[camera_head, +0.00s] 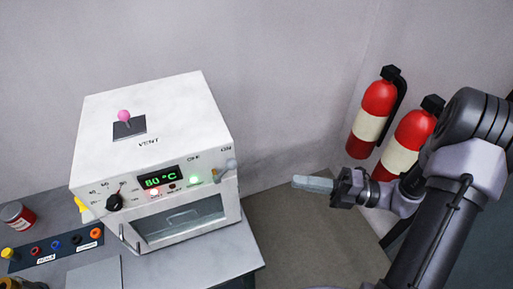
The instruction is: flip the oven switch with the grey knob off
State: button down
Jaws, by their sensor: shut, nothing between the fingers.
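The white oven (160,120) stands on a grey table at the left. Its switch with the grey knob (231,163) sits at the upper right of the front panel. The lever tilts right, towards the small label that appears to read ON; a label to its left appears to read OFF. My gripper (298,182) is shut and empty, in the air to the right of the oven. It points left, level with the switch or slightly lower in the picture, and is clearly apart from it.
The oven also has a pink-knobbed VENT switch (124,116), a black dial (114,202), a green 60 °C display (160,177) and a lit green lamp (194,181). Two fire extinguishers (374,115) hang behind my arm. Coloured jacks and a red can (18,216) are at far left.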

jog(key=shift+w+d+f+m+t, duration=0.2)
jog(key=shift+w+d+m+t, duration=0.15)
jog(key=shift+m, duration=0.35)
jog(key=shift+a, duration=0.15)
jog(key=b, duration=0.2)
send_near(225, 170)
jog(key=a, duration=0.1)
jog(key=w+a+r, duration=0.1)
jog(key=w+a, duration=0.1)
jog(key=shift+w+a+r, duration=0.1)
jog(key=shift+a+r, duration=0.1)
jog(key=shift+r, duration=0.1)
